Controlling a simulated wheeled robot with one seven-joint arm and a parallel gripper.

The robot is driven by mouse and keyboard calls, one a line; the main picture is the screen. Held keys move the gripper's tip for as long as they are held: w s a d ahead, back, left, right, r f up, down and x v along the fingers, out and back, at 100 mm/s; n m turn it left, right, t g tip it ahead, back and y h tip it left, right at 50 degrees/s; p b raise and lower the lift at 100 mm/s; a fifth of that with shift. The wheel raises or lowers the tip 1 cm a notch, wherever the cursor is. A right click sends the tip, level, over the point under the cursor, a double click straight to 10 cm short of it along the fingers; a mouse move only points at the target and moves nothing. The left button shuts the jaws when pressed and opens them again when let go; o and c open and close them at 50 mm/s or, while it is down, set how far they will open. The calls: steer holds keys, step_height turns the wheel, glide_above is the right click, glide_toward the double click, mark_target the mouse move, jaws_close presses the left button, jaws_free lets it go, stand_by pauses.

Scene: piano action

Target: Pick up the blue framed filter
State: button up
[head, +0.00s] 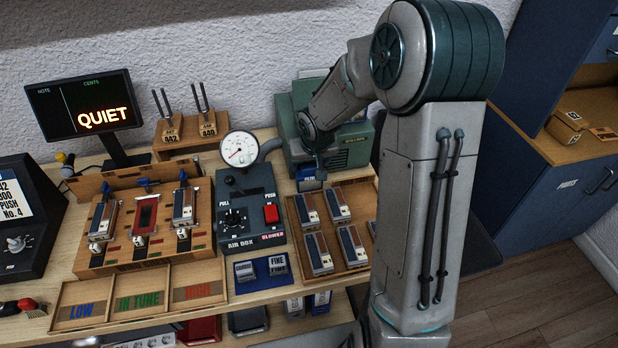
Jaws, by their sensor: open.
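My gripper (319,168) points down in front of the green box (352,150) at the back. It is small in the picture, and its jaws are open. A small blue-edged piece with a pale label (308,182) shows just below and left of the fingertips; it may be a blue framed filter, but the gripper partly hides it. I cannot tell whether the fingers touch it. Two grey blocks, one of them marked FINE (278,264), lie on a dark blue mat (261,282) at the front of the bench.
A wooden tray (291,214) with several grey-topped reed pieces stands just in front of the gripper. The AIR BOX (246,212) with its round gauge (239,149) stands to the left. My arm hides the bench's right end.

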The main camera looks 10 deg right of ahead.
steer(key=shift+x, duration=1.05)
steer(key=c, duration=0.9)
